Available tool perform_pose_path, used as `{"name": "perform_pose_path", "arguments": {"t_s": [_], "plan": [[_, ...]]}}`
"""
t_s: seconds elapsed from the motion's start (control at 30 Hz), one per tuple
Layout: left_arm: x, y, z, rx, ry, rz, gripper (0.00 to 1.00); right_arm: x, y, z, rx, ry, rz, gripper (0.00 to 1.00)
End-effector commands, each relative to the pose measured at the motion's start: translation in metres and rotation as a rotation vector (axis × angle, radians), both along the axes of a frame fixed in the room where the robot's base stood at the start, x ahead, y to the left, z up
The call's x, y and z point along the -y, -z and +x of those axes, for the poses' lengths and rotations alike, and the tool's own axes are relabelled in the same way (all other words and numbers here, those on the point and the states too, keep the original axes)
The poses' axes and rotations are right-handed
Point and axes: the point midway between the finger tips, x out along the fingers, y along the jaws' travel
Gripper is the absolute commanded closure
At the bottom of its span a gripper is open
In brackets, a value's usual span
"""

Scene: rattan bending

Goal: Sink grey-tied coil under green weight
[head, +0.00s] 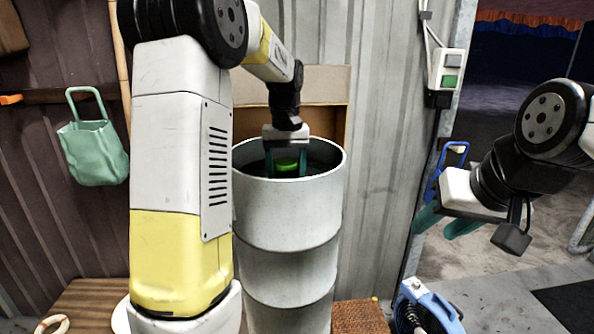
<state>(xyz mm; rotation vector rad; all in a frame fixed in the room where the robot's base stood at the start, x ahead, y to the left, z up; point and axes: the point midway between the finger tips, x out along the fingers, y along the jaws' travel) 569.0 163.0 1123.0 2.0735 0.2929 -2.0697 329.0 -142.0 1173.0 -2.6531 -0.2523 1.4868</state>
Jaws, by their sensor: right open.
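A green weight (287,164) shows inside the mouth of the tall grey drum (290,215). My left gripper (286,164) reaches down into the drum with its teal fingers on either side of the green weight. I cannot tell whether the fingers touch it. My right gripper (447,222) is open and empty, out to the right of the drum. A pale coil (55,323) is partly in view at the lower left edge; no grey tie can be made out on it. The inside of the drum below the weight is dark, and any coil there is hidden.
A wooden top (90,297) is at the lower left. A green bag (93,150) hangs on the left wall. A switch box (450,70) is on the post at right. A blue-and-white device (427,308) stands on the floor right of the drum.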

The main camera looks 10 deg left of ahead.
Motion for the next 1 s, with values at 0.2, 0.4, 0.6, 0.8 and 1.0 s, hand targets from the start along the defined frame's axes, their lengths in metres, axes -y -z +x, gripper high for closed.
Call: {"name": "perform_pose_path", "arguments": {"t_s": [0.2,0.4,0.6,0.8,1.0], "plan": [[0.0,0.006,0.0,0.001,0.0,-0.001,1.0,0.0,0.0,0.0,0.0,0.0,0.0,0.57],[0.0,0.012,0.0,0.002,0.0,0.0,1.0,0.0,0.0,0.0,0.0,0.0,0.0,0.57],[0.0,0.019,0.0,0.0,0.0,0.0,1.0,0.0,0.0,0.0,0.0,0.0,0.0,0.57],[0.0,0.022,0.001,0.002,0.0,0.0,1.0,0.0,0.0,0.0,0.0,0.0,0.0,0.57],[0.0,0.022,0.0,0.002,0.0,0.0,0.21,0.0,0.0,0.0,0.0,0.0,0.0,0.57]]}}
